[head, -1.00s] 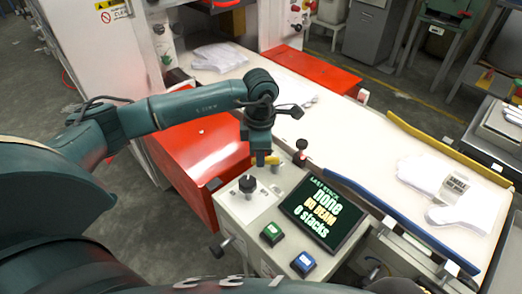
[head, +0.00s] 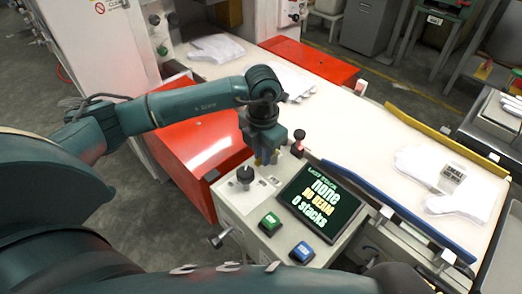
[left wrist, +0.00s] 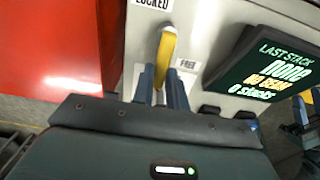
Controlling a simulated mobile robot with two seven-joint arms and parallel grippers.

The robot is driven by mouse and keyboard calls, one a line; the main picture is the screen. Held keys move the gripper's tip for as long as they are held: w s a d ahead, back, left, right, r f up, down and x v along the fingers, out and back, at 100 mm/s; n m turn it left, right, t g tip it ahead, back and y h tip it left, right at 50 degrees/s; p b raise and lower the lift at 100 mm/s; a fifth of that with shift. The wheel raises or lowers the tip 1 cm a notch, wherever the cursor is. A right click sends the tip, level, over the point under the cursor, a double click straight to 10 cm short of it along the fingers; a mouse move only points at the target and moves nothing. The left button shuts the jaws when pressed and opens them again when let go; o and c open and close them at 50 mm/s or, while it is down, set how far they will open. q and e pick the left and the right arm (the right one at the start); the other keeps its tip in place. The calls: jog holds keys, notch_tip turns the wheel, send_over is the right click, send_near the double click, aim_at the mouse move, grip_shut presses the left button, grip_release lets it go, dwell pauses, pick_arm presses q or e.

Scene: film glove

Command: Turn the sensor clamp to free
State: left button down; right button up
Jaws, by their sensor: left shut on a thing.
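The sensor clamp is a yellow lever (left wrist: 167,45) on the light grey control panel. In the left wrist view it stands between a LOCKED label (left wrist: 152,3) at the top and a FREE label (left wrist: 187,66) to its right. My left gripper (left wrist: 160,82) is shut on the lever's near end. In the head view my left gripper (head: 264,160) points down at the panel's back edge and hides most of the lever.
A dark screen (head: 320,203) reads "none", "NO BEAM" and "0 stacks". A black knob (head: 245,175), green button (head: 270,223) and blue button (head: 302,253) are on the panel. A red-tipped post (head: 298,140) stands close right of my gripper. White gloves (head: 440,175) lie on the belt.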

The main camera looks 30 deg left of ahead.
dwell(0.4)
pick_arm(q)
jog(key=c, duration=1.4)
grip_release()
notch_tip(320, 180, up, 13)
